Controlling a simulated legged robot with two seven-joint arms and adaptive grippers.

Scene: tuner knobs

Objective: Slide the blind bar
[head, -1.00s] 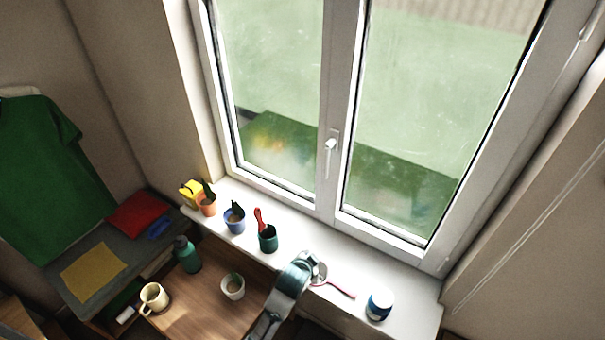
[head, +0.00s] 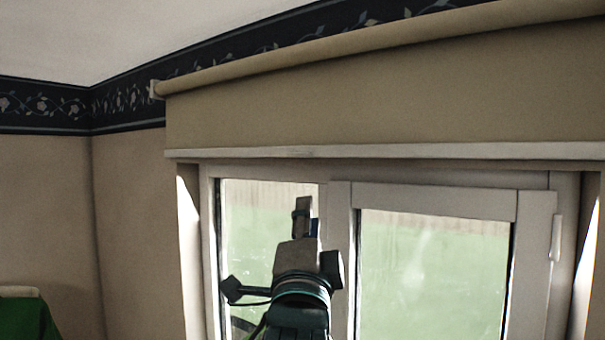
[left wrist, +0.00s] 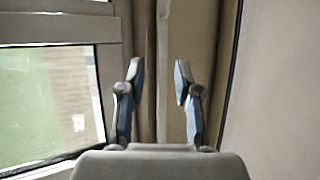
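The blind bar (head: 390,151) is a pale strip along the lower edge of the beige roller blind (head: 380,90), level across the top of the window. My left gripper (head: 303,205) points up in front of the window, a little below the bar in the head view. In the left wrist view its two fingers (left wrist: 158,72) are apart, so it is open and empty. A pale upright strip, which looks like the bar (left wrist: 163,50), shows beyond and between the fingers. I cannot tell how far it is from them. My right gripper is out of view.
The white window frame (head: 340,250) and its panes are behind my left arm. The blind's roller (head: 390,42) runs under a dark floral wall border (head: 45,110). A corner of green cloth (head: 25,315) shows at the lower left.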

